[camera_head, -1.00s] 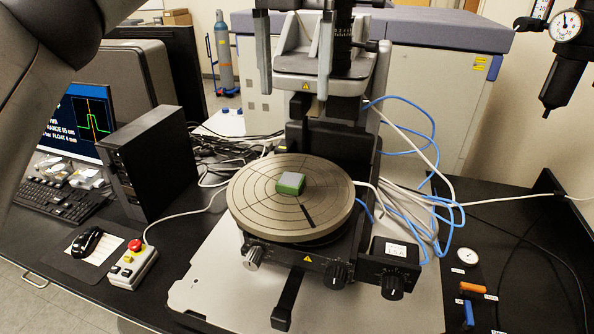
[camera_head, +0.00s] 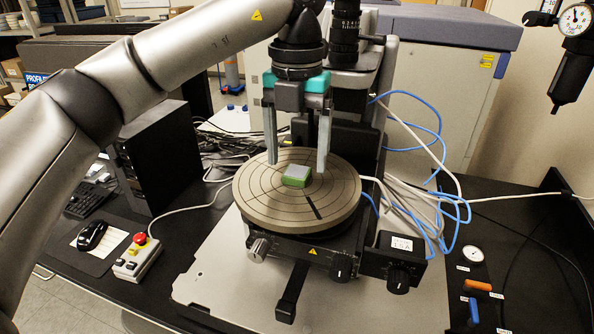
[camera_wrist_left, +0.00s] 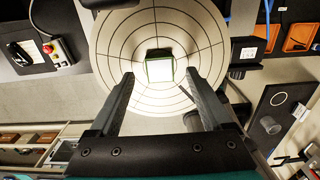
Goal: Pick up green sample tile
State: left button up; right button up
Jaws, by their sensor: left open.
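The green sample tile (camera_head: 296,177), a small block with green sides and a pale top, lies on the round grey stage (camera_head: 262,208) near its centre. In the left wrist view the tile (camera_wrist_left: 160,68) shows just beyond the fingertips, between their lines, on the ringed stage (camera_wrist_left: 112,38). My left gripper (camera_head: 297,163) is open and empty, pointing down above the stage. Its fingers straddle the tile in the head view, one on each side, apart from it. The left gripper also shows in the wrist view (camera_wrist_left: 160,82). My right gripper is not in view.
The profiler column stands right behind the stage. A control box with a knob (camera_head: 393,262) sits at front right, with blue and white cables beside it.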

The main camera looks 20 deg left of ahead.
pick_arm(q)
jog(key=shift+f, duration=1)
grip_shut()
